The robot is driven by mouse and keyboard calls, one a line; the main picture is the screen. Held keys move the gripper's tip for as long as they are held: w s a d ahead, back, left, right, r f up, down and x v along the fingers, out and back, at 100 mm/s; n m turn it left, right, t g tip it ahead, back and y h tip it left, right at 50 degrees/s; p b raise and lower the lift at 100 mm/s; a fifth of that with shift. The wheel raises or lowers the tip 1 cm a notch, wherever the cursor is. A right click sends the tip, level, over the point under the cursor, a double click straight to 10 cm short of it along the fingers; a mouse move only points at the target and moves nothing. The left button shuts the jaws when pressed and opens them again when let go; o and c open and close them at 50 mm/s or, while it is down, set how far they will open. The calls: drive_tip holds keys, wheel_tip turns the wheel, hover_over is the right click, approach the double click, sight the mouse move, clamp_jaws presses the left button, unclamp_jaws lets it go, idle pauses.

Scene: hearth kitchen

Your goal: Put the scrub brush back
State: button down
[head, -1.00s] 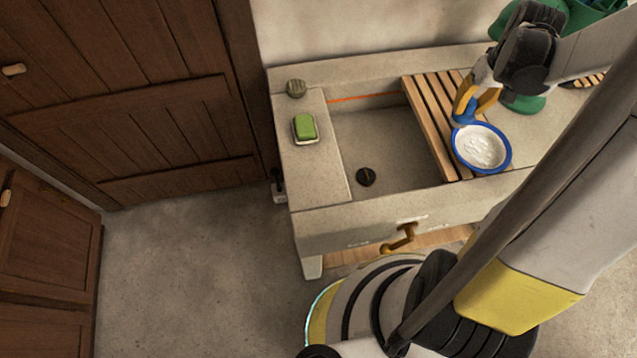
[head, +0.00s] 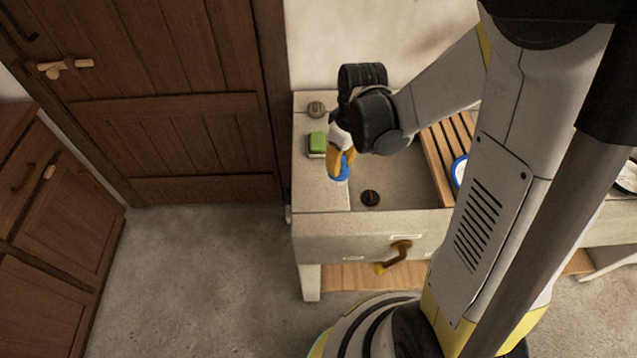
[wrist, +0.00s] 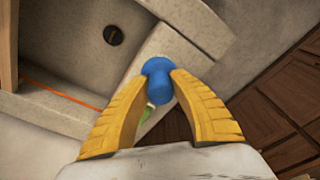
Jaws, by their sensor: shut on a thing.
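My gripper (head: 341,166) is shut on a blue rounded knob, apparently the handle of the scrub brush (head: 340,174). In the wrist view the blue knob (wrist: 157,70) sits between the tips of the yellow fingers (wrist: 173,84), and the brush's lower part is hidden. The gripper points down over the left ledge of the stone sink (head: 318,186), near the basin's left edge. I cannot tell whether the brush touches the ledge. A green block on a small dish (head: 317,142) lies just left of and behind the gripper.
A round greenish object (head: 316,109) sits at the ledge's back. The dark drain (head: 370,198) is in the basin. A wooden slatted rack (head: 437,165) lies on the right, with a blue-rimmed bowl (head: 459,171) partly hidden by my arm. The front of the left ledge is clear.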

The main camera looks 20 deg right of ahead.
drive_tip(key=shift+w+a+f+b, duration=0.5)
drive_tip(key=shift+a+f, duration=0.2)
drive_tip(key=shift+f, duration=0.45)
drive_tip(key=shift+w+a+f+b, duration=0.4)
drive_tip(key=shift+a+f, duration=0.25)
drive_tip(key=shift+f, duration=0.5)
drive_tip(key=shift+w+a+f+b, duration=0.4)
drive_tip(key=shift+a+f+b, duration=0.25)
drive_tip(key=shift+f, duration=0.5)
drive_tip(key=shift+f, duration=0.2)
drive_tip(key=c, duration=1.2)
unclamp_jaws()
drive_tip(key=shift+c, duration=0.2)
drive_tip(key=shift+r, duration=0.15)
